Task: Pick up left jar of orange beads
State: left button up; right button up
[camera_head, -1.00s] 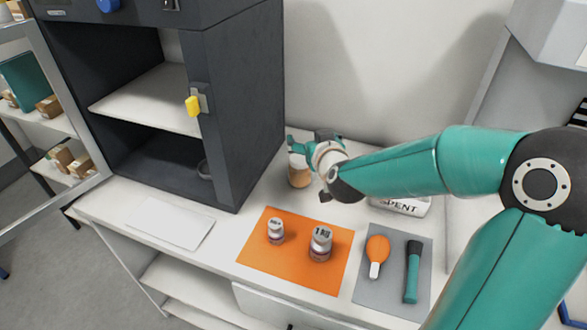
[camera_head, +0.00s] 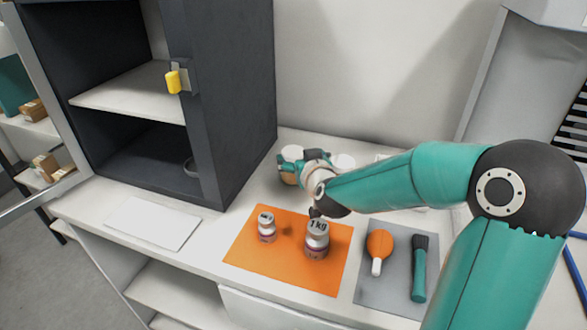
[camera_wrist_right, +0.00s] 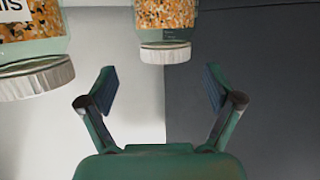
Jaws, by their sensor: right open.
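The left jar of orange beads (camera_head: 290,177) stands on the white table beside the dark cabinet, partly hidden by my right gripper (camera_head: 297,162). In the right wrist view this jar (camera_wrist_right: 166,18) appears lid-down, ahead of and between the spread fingertips of the right gripper (camera_wrist_right: 160,80). That gripper is open and empty, and the jar looks beyond the fingertips. A second jar of beads (camera_wrist_right: 28,45) is at the upper left there. Its pale lid (camera_head: 344,160) shows behind my arm in the head view. My left gripper is out of view.
An orange mat (camera_head: 250,259) bears a small weight (camera_head: 266,228) and a 1 kg weight (camera_head: 317,240). A grey mat (camera_head: 392,285) bears an orange-headed tool (camera_head: 379,247) and a teal-handled tool (camera_head: 419,268). The dark cabinet (camera_head: 222,105) stands close left of the gripper.

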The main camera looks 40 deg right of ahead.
aim_at(294, 152)
jog(key=x, duration=0.5)
jog(key=shift+w+a+f+p, duration=0.1)
jog(key=shift+w+a+p, duration=0.1)
jog(key=shift+a+p, duration=0.15)
jog(key=c, duration=1.5)
jog(key=shift+c, duration=0.4)
jog(key=shift+d, duration=0.1)
